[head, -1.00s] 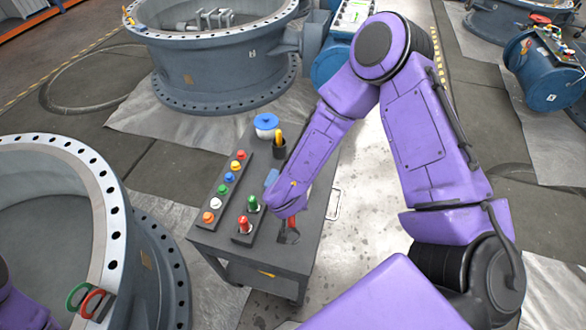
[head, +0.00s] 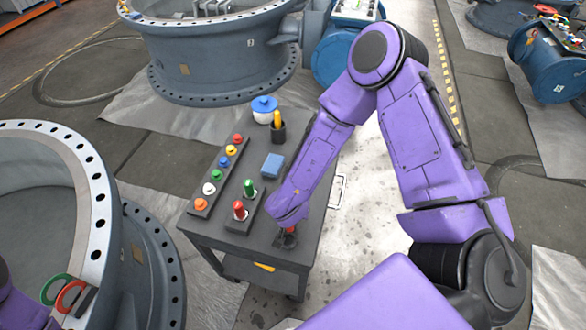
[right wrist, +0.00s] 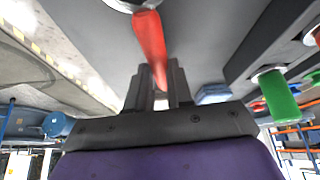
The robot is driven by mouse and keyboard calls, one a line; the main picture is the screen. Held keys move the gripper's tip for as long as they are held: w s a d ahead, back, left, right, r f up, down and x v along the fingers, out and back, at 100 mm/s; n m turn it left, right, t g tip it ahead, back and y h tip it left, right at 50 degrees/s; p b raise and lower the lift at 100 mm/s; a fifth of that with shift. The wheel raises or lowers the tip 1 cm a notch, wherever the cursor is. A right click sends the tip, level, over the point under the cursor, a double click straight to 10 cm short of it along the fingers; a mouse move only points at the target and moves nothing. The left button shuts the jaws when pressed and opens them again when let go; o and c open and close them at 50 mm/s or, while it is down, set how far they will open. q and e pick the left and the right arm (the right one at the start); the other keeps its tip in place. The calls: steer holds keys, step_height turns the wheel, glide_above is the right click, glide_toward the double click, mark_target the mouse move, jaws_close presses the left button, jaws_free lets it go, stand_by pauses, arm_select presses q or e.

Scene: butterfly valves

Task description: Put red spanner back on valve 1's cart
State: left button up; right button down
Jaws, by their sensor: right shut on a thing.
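The red spanner's red handle (right wrist: 150,45) shows in the right wrist view between the fingertips of my right gripper (right wrist: 160,88), which is shut on it. A silvery end (right wrist: 130,4) is cut off at the top edge. In the head view my right gripper (head: 286,238) is low at the near right part of the dark grey cart (head: 310,215), and my forearm covers most of the spanner. I cannot tell whether the spanner touches the cart top.
On the cart are a row of coloured knobs (head: 221,162), a red peg (head: 239,210), a green peg (head: 249,188), a blue box (head: 272,165), a dark cup (head: 278,132) and a blue-lidded pot (head: 264,110). A large valve (head: 95,215) stands close left.

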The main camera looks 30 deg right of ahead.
steer(key=shift+f, duration=0.5)
steer(key=c, duration=0.9)
jaws_free()
steer(key=p+v, duration=0.1)
steer(key=v, duration=0.9)
steer(key=shift+r, duration=0.3)
